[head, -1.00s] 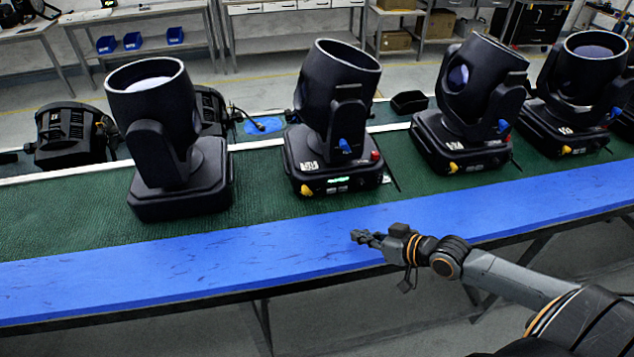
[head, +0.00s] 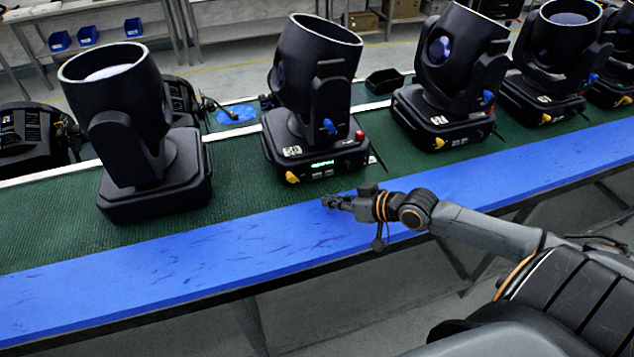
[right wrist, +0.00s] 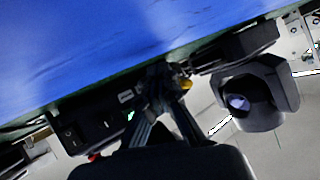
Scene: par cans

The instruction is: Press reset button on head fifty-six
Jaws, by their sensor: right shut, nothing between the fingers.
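Several black moving-head lights stand in a row on the green mat (head: 232,182). The second from the left (head: 318,98) has a small lit green display (head: 322,163), a white number label (head: 292,151) too small to read surely, a yellow knob and a red button (head: 360,135) at its base's front right corner. My right gripper (head: 327,201) is shut and empty over the blue strip, just in front of this base, apart from the red button. In the right wrist view its fingers (right wrist: 163,76) reach toward the bases; a red spot shows lower left. My left gripper is out of view.
A large unlabelled-looking head (head: 135,130) stands to the left, and another labelled head (head: 450,85) to the right. The blue front strip (head: 150,265) is clear. A small black tray (head: 384,81) and a blue cloth (head: 235,114) lie behind.

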